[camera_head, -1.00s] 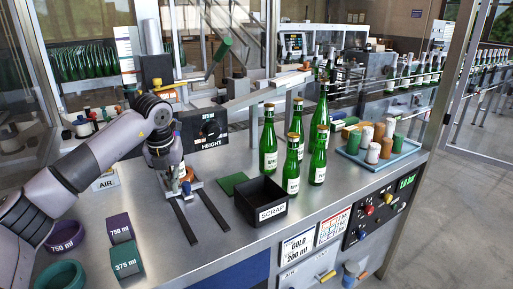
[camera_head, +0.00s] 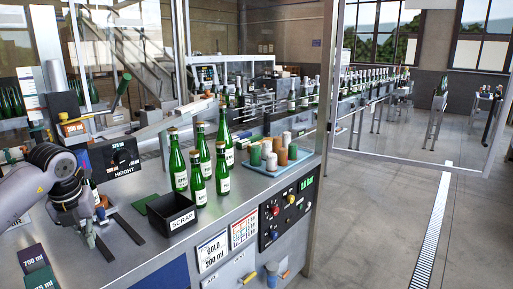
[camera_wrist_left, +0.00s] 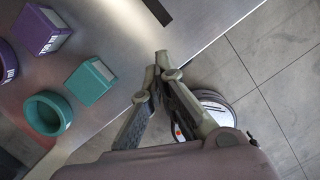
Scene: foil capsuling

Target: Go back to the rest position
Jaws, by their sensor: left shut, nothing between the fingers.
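My left gripper (camera_head: 91,240) is shut and empty. In the head view it hangs fingers-down at the lower left, by the dark rails on the steel counter (camera_head: 222,222). In the left wrist view the closed fingers (camera_wrist_left: 161,66) meet at their tips near the counter's front edge, with floor visible beyond. My right gripper is not in view.
A black scrap bin (camera_head: 171,213) and several green bottles (camera_head: 197,180) stand right of the gripper. In the left wrist view a teal block (camera_wrist_left: 90,80), teal ring (camera_wrist_left: 48,113) and purple block (camera_wrist_left: 42,30) lie left.

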